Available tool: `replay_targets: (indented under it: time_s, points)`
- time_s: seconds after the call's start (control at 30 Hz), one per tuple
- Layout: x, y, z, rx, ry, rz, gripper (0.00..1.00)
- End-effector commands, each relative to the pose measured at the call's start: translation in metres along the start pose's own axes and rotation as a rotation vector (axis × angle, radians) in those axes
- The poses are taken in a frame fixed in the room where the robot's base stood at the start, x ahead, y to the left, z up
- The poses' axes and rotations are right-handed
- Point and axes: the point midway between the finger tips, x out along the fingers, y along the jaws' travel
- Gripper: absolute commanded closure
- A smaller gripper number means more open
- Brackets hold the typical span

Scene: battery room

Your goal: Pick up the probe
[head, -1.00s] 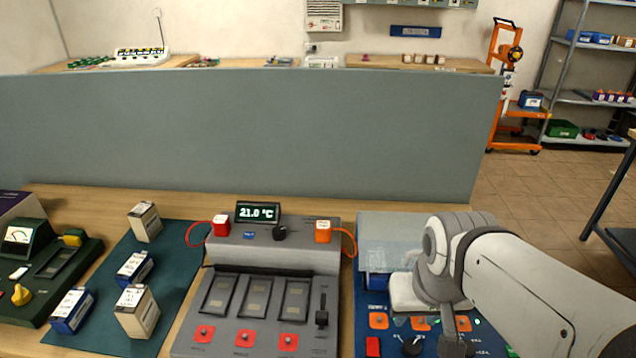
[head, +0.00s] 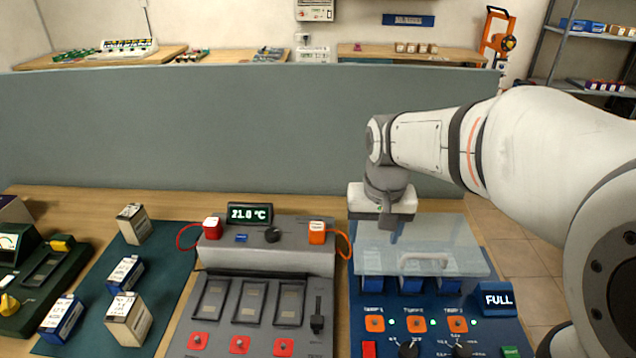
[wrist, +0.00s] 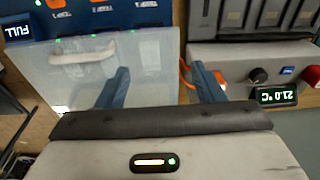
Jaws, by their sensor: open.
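Two corded blocks sit on top of the grey charger (head: 270,258): a red one (head: 212,228) at the left and an orange one (head: 317,232) at the right. I cannot tell from the pictures which is the probe. My gripper (head: 393,230) is open and points down over the clear lid of the blue station, right of the orange block. The wrist view shows its two blue fingers apart, with nothing visible between them (wrist: 162,80). There the orange cord (wrist: 185,75) passes beside one finger, and the red block (wrist: 313,76) is at the right edge.
The blue station (head: 362,322) has a clear lid (head: 415,258) with a handle and a FULL display (head: 497,300). Several boxed batteries stand on a green mat (head: 88,312) at the left. A grey partition (head: 200,135) rises behind the bench.

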Motion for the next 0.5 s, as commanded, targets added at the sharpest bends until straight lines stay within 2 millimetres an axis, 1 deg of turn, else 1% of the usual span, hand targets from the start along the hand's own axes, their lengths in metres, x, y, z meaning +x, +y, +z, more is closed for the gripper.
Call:
replay_targets:
  time_s: [0.03, 0.1, 0.2, 0.33, 0.4, 0.5]
  points:
    - [0.004, -0.015, -0.022, -0.003, -0.023, 0.000, 0.38]
    - [0.011, -0.033, -0.048, 0.000, -0.048, 0.002, 0.38]
    - [0.025, -0.058, -0.078, 0.005, -0.080, 0.007, 0.38]
    - [0.042, -0.086, -0.104, 0.010, -0.108, 0.014, 0.38]
    - [0.049, -0.095, -0.113, 0.013, -0.118, 0.017, 0.38]
    - [0.056, -0.104, -0.120, 0.014, -0.126, 0.019, 0.38]
